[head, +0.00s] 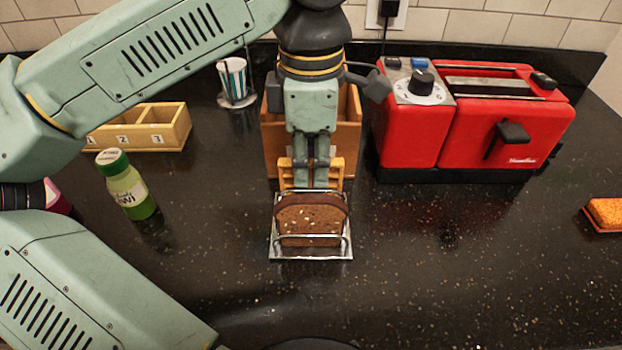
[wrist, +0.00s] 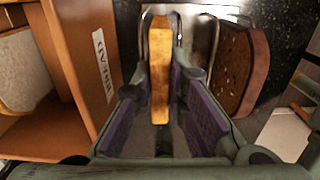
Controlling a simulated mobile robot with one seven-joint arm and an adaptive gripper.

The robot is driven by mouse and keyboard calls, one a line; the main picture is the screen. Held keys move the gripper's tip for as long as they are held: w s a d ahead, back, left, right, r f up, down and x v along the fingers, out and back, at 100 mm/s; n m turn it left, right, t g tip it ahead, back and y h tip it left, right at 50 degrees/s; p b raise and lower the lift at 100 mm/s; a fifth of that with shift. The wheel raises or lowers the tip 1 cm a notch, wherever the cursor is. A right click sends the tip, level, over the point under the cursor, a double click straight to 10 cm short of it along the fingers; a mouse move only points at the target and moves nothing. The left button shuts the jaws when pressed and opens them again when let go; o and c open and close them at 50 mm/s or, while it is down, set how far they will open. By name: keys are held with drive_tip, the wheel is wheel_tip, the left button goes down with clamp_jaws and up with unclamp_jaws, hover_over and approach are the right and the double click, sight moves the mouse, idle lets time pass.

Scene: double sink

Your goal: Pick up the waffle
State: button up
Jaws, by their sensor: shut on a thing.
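The waffle (head: 284,172) is golden and stands on edge in a wire rack (head: 348,250) on the dark counter. A brown seeded bread slice (head: 311,221) leans in front of it and hides its lower part. My gripper (head: 318,183) points down over the waffle and is shut on it. In the wrist view the waffle (wrist: 160,65) shows edge-on as a narrow yellow strip between the purple-padded fingers of my gripper (wrist: 160,112). The bread slice (wrist: 245,70) is to the right there, outside the fingers.
A wooden bin (head: 274,138) stands close behind the rack. A red toaster (head: 480,120) is at right. An orange block (head: 606,213) lies far right. The front counter is clear.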

clamp_jaws()
drive_tip(key=shift+r, duration=0.1)
wheel_tip(320, 180, up, 10)
drive_tip(key=w+a+r+h+p, duration=0.1)
drive_tip(key=w+r+p, duration=0.15)
drive_tip(key=w, duration=0.25)
drive_tip(key=w+r+h+p, duration=0.1)
drive_tip(key=w+r+p, duration=0.1)
drive_tip(key=w+p, duration=0.2)
drive_tip(key=shift+w+a+f+b, duration=0.15)
drive_tip(key=shift+f+b, duration=1.35)
drive_tip(key=shift+f, duration=0.75)
drive_tip(key=shift+w+f+b, duration=0.1)
drive_tip(key=shift+f+b, duration=1.45)
drive_tip(key=shift+f, duration=0.7)
drive_tip(key=shift+w+a+f+b, duration=0.15)
drive_tip(key=shift+f+b, duration=1.35)
drive_tip(key=shift+f, duration=0.75)
